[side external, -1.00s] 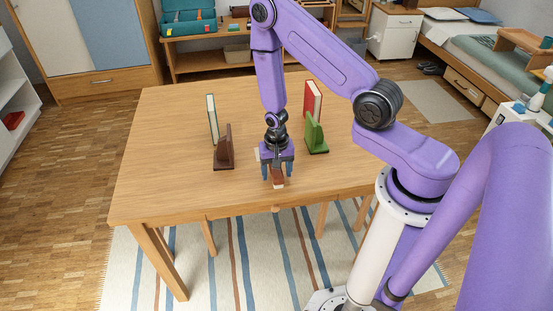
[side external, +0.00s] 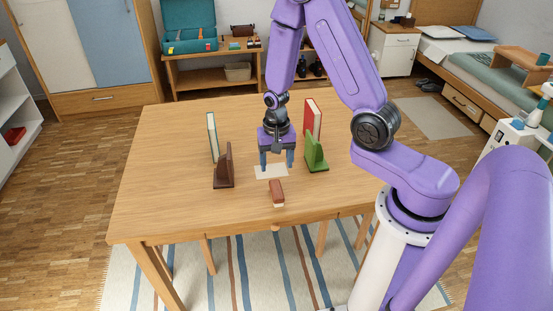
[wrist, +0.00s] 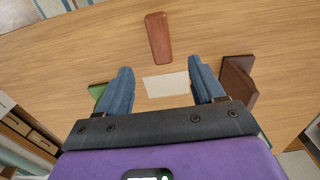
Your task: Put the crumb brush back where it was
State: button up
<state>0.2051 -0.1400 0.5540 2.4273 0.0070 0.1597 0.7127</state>
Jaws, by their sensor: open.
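The crumb brush, seemingly the reddish-brown narrow block (side external: 277,192), lies on the wooden table close to its front edge. It also shows at the top of the wrist view (wrist: 158,38), beyond the fingertips. My gripper (side external: 277,163) is open and empty, raised above the table and farther back than the brush. In the wrist view the two blue fingers of my gripper (wrist: 160,68) are wide apart with nothing between them. A pale flat card (side external: 270,172) lies on the table below and behind the brush's far end; it also shows in the wrist view (wrist: 166,85).
A brown bookend (side external: 224,168) with a teal book (side external: 212,137) stands left of my gripper. A green bookend (side external: 316,155) with a red book (side external: 312,118) stands to the right. The tabletop (side external: 160,195) is clear at left. A small knob (side external: 275,227) shows at the table's front.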

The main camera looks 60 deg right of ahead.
jog(key=s+a+r+n, duration=0.6)
jog(key=a+r+n, duration=0.2)
jog(key=r+n, duration=0.2)
jog(key=s+r+n, duration=0.4)
jog(key=s+n, duration=0.1)
jog(key=s, duration=0.2)
jog(key=s+a+r+n, duration=0.1)
jog(key=s+r+n, duration=0.2)
jog(key=s+n, duration=0.3)
jog(key=shift+s+a+r+n, duration=0.3)
jog(key=shift+s+r, duration=0.05)
jog(key=shift+s, duration=0.8)
